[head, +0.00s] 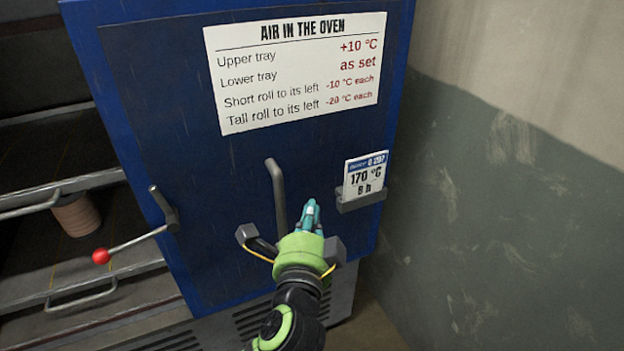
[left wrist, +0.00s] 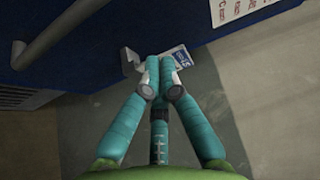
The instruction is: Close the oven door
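The blue oven door (head: 235,160) fills the middle of the head view and stands open, with the oven's inside (head: 85,170) showing to its left. A grey bar handle (head: 277,195) is on the door; it also shows at the upper left of the left wrist view (left wrist: 55,32). A lever with a red knob (head: 101,256) sticks out at the door's left edge. My left gripper (head: 311,212) is in front of the door, to the right of the handle and apart from it. Its fingers (left wrist: 158,75) are together with nothing seen between them. My right gripper is out of view.
A card holder (head: 363,199) with a "170 °C 8 h" card (head: 364,176) sticks out right of my gripper. A paper notice (head: 295,72) is above. Trays with wire handles (head: 82,294) and a brown roll (head: 76,215) are inside. A grey wall (head: 500,200) stands right.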

